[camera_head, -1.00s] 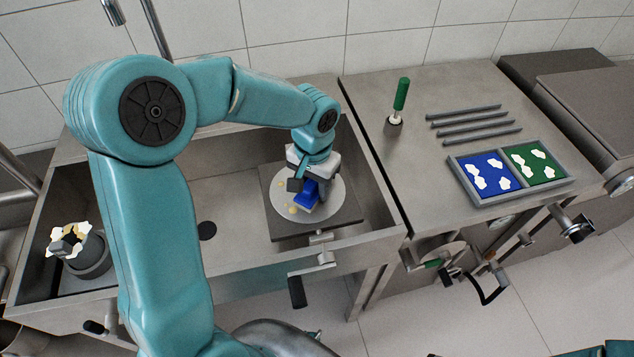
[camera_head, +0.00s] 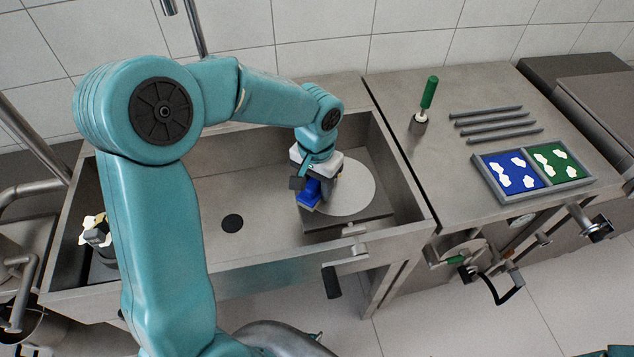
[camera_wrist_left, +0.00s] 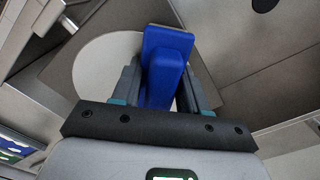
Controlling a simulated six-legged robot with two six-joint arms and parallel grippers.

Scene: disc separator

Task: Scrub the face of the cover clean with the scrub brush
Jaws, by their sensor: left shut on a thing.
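The cover is a round, pale grey disc (camera_head: 352,187) lying on a dark square plate (camera_head: 350,222) in the sink. It also shows in the left wrist view (camera_wrist_left: 100,68). My left gripper (camera_head: 314,180) is shut on the blue scrub brush (camera_head: 308,194), at the left edge of the disc. The brush also shows between the fingers in the left wrist view (camera_wrist_left: 165,55). Its underside is hidden, so I cannot tell whether it touches the disc. The visible part of the disc's face looks plain, without yellow spots. My right gripper is not in view.
The sink (camera_head: 265,240) has a dark drain hole (camera_head: 232,222) left of the plate. A dark container (camera_head: 100,262) stands at the far left, partly behind my arm. On the right counter are a green-handled brush (camera_head: 429,93), several grey bars (camera_head: 495,122) and a two-part tray (camera_head: 487,180).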

